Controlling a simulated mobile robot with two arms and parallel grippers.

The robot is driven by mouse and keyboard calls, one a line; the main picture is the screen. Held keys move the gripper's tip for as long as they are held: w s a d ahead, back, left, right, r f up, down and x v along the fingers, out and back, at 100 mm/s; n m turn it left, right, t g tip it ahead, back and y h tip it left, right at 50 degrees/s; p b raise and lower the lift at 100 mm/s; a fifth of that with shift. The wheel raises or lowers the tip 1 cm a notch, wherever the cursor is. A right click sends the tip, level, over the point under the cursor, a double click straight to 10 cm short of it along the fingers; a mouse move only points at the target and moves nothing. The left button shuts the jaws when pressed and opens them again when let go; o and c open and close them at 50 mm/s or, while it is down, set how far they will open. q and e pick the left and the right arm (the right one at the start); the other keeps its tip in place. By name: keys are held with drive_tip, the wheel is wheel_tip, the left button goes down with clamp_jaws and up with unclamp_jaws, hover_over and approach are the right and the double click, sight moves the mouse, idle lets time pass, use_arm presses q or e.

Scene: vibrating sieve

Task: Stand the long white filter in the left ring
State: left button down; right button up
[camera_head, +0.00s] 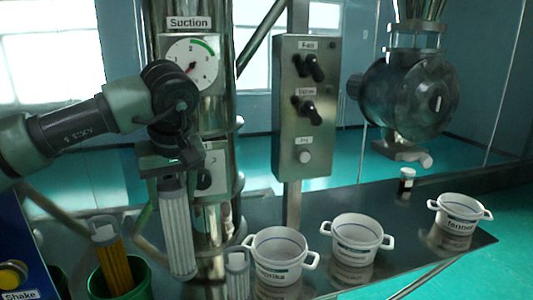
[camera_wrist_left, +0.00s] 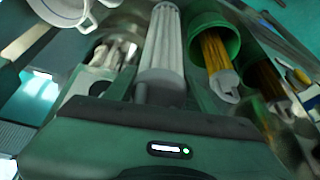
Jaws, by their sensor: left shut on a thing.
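My left gripper (camera_head: 172,163) is shut on the top of the long white filter (camera_head: 178,230), a pleated cylinder. The filter hangs nearly upright in front of the steel column, with its lower end between the green container and a short white filter (camera_head: 237,278). I cannot tell whether the lower end touches anything. In the left wrist view the long filter (camera_wrist_left: 163,50) extends away from the gripper. The left ring cannot be clearly made out. My right gripper is not in view.
A yellow filter (camera_head: 114,258) leans in the green container (camera_head: 138,285) on the left. White two-handled pots (camera_head: 277,267), (camera_head: 352,246), (camera_head: 459,222) stand on the dark table, with a small bottle (camera_head: 406,183) behind. A control box (camera_head: 305,110) stands at the middle.

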sight(169, 257)
use_arm(q)
drive_tip(key=s+f+m, duration=0.2)
drive_tip(key=f, duration=0.1)
drive_tip(key=s+f+m+h, duration=0.1)
drive_tip(key=s+f+m, duration=0.1)
drive_tip(key=s+f, duration=0.1)
drive_tip(key=s+f+m+h, duration=0.1)
drive_tip(key=s+f+m, duration=0.1)
drive_tip(key=f, duration=0.1)
drive_tip(key=shift+s+d+f, duration=0.15)
drive_tip(key=shift+d+f, duration=0.1)
drive_tip(key=shift+f, duration=0.1)
drive_tip(key=shift+r+t, duration=0.1)
drive_tip(key=shift+t, duration=0.2)
